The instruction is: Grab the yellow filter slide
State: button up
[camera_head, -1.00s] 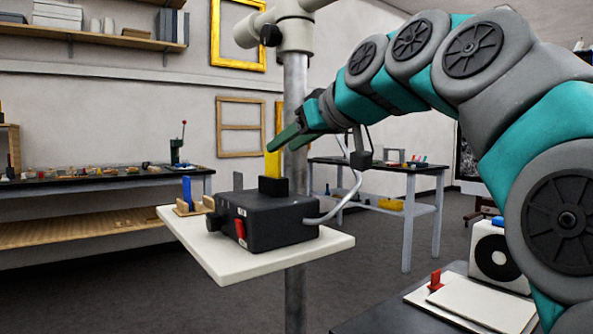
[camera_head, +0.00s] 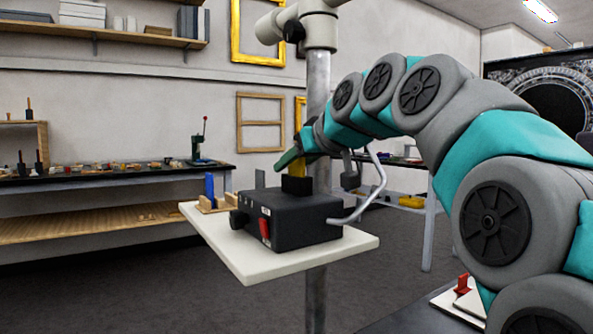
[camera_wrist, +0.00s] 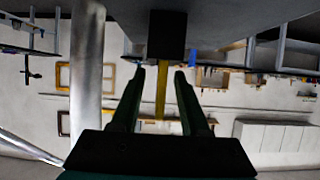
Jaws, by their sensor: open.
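The yellow filter slide (camera_head: 299,169) stands upright in a black holder (camera_head: 296,186) on top of a black box (camera_head: 290,220). My gripper (camera_head: 288,158) is at the slide's upper part, just above the holder. In the wrist view, the slide (camera_wrist: 161,88) sticks out of the holder (camera_wrist: 167,36) between the two fingers of my open gripper (camera_wrist: 159,75). A gap shows on each side of the slide. The head view partly hides the slide behind the gripper.
The box stands on a white shelf (camera_head: 250,264) fixed to a metal pole (camera_head: 316,290). A grey cable (camera_head: 372,190) loops at the box's right. The pole is close to my gripper.

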jog(key=shift+x, duration=1)
jog(key=shift+s, duration=0.1)
grip_shut()
